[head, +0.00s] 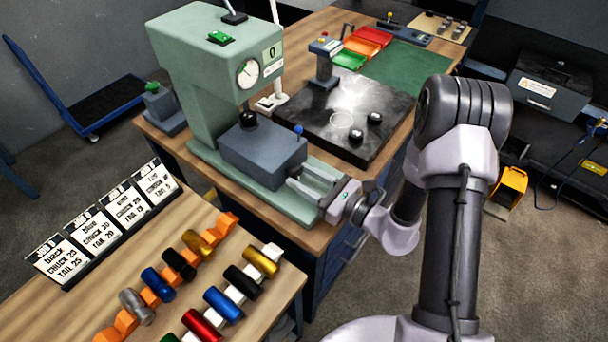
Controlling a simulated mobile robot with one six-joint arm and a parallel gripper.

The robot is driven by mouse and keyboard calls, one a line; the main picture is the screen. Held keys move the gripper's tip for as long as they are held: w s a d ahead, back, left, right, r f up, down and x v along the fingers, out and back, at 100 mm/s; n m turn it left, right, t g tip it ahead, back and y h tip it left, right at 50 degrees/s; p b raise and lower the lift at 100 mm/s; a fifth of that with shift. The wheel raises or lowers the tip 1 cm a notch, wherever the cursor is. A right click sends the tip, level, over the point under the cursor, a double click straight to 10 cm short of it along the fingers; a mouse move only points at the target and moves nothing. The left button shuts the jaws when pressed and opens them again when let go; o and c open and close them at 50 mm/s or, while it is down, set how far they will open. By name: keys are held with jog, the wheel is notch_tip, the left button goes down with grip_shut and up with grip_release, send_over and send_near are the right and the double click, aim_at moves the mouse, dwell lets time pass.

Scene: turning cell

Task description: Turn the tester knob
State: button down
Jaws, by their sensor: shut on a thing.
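The tester (185,75) is a tall pale green machine on the wooden bench, with a round white dial (247,73) and a small display reading 0. A blue-grey block (262,152) sits on its green base, with a black round piece on top. My gripper (296,178) reaches in from the right at the block's right end, low over the base. Its fingers are shut on the tester knob, which is mostly hidden between them. A small blue-tipped lever (298,131) stands upright just above the fingers.
Red, orange and green trays (350,60) are farther back. A front table holds coloured cylinders (223,304) in racks and several sign cards (93,232). A blue cart stands left.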

jog(key=shift+m, duration=0.3)
jog(key=c, duration=0.9)
grip_release()
jog(key=p+v, duration=0.2)
jog(key=v, duration=1.5)
jog(key=shift+s+d, duration=0.15)
